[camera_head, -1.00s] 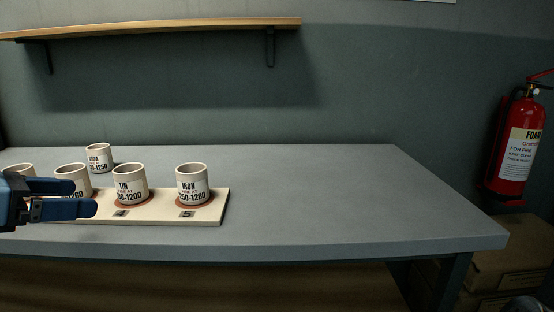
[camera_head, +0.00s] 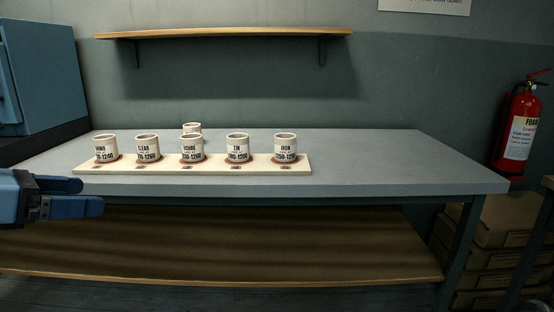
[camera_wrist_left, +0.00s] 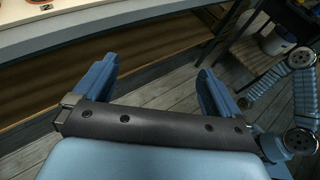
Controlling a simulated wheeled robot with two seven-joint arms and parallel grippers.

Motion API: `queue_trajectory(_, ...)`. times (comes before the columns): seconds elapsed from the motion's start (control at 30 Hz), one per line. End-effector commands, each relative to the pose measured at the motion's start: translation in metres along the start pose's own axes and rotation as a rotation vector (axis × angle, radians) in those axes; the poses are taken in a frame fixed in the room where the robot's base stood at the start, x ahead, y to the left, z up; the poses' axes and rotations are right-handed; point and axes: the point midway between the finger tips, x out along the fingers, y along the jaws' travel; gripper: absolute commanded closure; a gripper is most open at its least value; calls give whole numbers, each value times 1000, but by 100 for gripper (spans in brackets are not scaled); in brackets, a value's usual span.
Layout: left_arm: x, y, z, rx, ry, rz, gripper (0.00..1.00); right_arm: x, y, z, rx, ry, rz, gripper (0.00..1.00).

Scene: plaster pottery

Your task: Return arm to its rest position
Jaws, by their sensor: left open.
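My left gripper (camera_head: 88,196) shows at the left edge of the head view, in front of the table's front edge and apart from the cups. In the left wrist view the left gripper (camera_wrist_left: 158,88) is open and empty, with floor boards between its fingers. On the board (camera_head: 222,168) several white labelled cups stand upright in a row, from the leftmost cup (camera_head: 106,149) to the IRON cup (camera_head: 286,148) at the right end. Another cup (camera_head: 191,128) stands behind the row, partly hidden by the OCHRE cup (camera_head: 191,149). My right gripper is not in view.
The grey table (camera_head: 420,165) has free room right of the board. A lower shelf (camera_head: 240,260) runs underneath. A wall shelf (camera_head: 230,32) hangs above. A blue cabinet (camera_head: 40,80) stands at left. A fire extinguisher (camera_head: 519,130) and boxes (camera_head: 490,245) are at right.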

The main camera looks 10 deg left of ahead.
Motion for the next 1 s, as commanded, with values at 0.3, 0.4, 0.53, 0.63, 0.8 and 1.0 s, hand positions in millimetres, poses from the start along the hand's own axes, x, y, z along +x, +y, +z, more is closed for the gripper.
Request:
queue_trajectory(0.3, 56, 6, -12, 128, 88, 4, 2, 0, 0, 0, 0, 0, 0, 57)
queue_trajectory(0.4, 80, 7, -20, 187, 127, 0, 2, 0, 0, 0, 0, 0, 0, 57)
queue_trajectory(0.53, 120, 9, -35, 287, 190, -10, 2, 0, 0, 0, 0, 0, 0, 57)
queue_trajectory(0.63, 156, 9, -54, 387, 249, -29, 2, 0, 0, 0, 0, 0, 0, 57)
queue_trajectory(0.8, 238, 2, -112, 633, 383, -106, 2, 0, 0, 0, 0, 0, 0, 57)
queue_trajectory(1.0, 333, -30, -227, 1039, 529, -318, 2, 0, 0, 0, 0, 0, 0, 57)
